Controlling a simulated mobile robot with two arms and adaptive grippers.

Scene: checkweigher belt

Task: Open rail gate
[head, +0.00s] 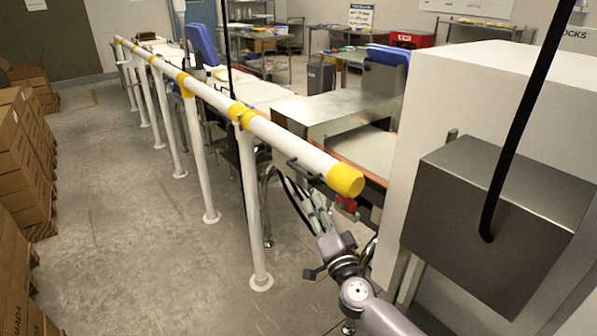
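A long white rail (280,142) with yellow bands runs from the far left toward me on white posts, and its near end has a yellow cap (345,180). A dark bracket or handle (308,172) sits on the rail just before the cap. My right gripper (316,203) is just below the rail's near end, fingers pointing up toward it. I cannot tell whether it touches the rail or how far its fingers are apart. My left gripper is not in view.
A white cabinet with a grey metal box (490,220) stands close on the right, with a black cable in front. The belt machine (335,110) lies behind the rail. Cardboard boxes (22,150) are stacked at left. The floor (130,230) between is clear.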

